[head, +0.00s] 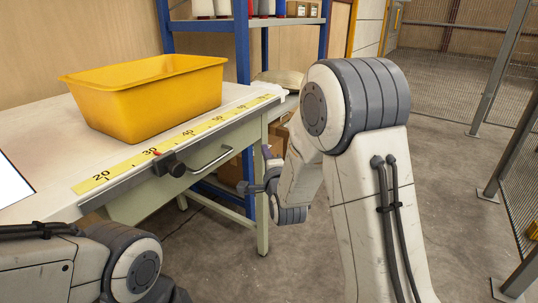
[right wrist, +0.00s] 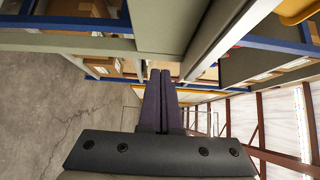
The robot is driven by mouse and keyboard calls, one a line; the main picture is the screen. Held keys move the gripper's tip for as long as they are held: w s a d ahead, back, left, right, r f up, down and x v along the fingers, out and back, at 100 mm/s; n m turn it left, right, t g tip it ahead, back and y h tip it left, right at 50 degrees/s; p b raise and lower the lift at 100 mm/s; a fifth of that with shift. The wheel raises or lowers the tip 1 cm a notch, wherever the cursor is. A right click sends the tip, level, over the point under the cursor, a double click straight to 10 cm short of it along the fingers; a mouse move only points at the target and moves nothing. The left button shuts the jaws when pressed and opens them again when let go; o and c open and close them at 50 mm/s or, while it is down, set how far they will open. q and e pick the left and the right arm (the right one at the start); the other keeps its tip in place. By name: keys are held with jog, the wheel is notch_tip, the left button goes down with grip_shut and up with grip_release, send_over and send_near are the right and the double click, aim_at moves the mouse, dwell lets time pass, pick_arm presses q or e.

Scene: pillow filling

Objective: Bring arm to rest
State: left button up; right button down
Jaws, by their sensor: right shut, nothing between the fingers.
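My right arm stands in the right half of the head view, with its forearm bent down toward the table's front. My right gripper (head: 246,187) is beside the table's right end, below the level of the tabletop. In the right wrist view its two dark fingers (right wrist: 160,100) are together, with nothing between them. My left arm shows at the bottom left of the head view, but its gripper is outside the picture.
A white workbench (head: 235,97) has a yellow ruler strip along its front edge and carries a yellow bin (head: 150,103). A pale pillow-like item (head: 282,77) lies behind its right end. Blue shelving (head: 243,40) stands behind. Floor on the right is clear up to mesh fencing.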

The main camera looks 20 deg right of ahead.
jog(key=s+a+f+n+g+y, duration=0.3)
jog(key=s+a+n+g, duration=0.2)
jog(key=s+a+n, duration=0.3)
jog(key=s+a+f+n+g+y, duration=0.2)
jog(key=s+a+f+n+g, duration=0.25)
jog(key=s+a+n, duration=0.35)
jog(key=s+n+g+h, duration=0.2)
jog(key=s+n+g, duration=0.7)
jog(key=s, duration=1.4)
notch_tip(320, 180, up, 36)
jog(key=d+n+p, duration=0.1)
jog(key=p, duration=3.5)
jog(key=shift+r+t, duration=0.1)
jog(key=shift+t, duration=0.15)
